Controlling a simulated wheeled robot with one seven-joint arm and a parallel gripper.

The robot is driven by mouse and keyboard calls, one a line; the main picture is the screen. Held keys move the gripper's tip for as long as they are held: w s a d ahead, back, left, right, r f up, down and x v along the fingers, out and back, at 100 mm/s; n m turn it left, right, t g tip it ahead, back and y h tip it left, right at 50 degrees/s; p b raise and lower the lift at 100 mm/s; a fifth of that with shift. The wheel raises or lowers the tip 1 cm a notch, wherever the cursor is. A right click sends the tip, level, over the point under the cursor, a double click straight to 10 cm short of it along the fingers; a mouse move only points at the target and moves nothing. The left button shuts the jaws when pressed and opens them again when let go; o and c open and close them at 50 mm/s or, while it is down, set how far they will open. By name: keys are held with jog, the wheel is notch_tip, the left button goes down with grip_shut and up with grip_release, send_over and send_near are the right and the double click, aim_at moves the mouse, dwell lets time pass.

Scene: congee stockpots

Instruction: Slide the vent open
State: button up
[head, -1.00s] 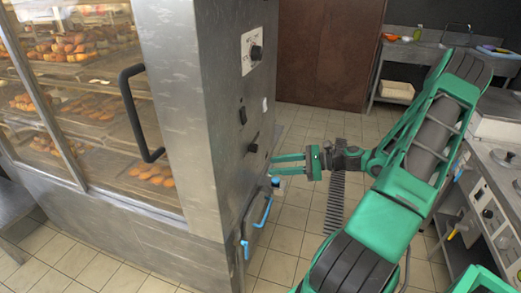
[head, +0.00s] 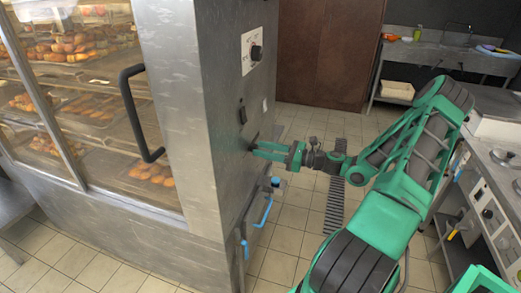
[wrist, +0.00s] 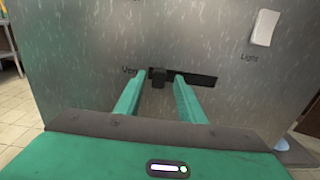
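The vent is a dark horizontal slot (wrist: 203,80) with a small black knob (wrist: 158,79) on the steel side of the cabinet. The knob sits near the slot's left end in the wrist view, beside a partly hidden "Vent" label (wrist: 128,71). My green gripper (wrist: 161,75) is open, with one finger to each side of the knob in the picture. A gap shows between the knob and the fingers; contact is not clear. In the head view my gripper (head: 255,149) is level with the vent, its tips at or very near the panel.
A light switch (wrist: 264,27) is up right of the vent. A dial (head: 256,53) and a dark switch (head: 242,112) sit higher on the panel. Blue handles (head: 264,211) are below my gripper. A counter (head: 500,180) stands at the right; tiled floor lies between.

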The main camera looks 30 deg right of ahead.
jog(key=shift+x, duration=0.8)
jog(key=shift+c, duration=0.2)
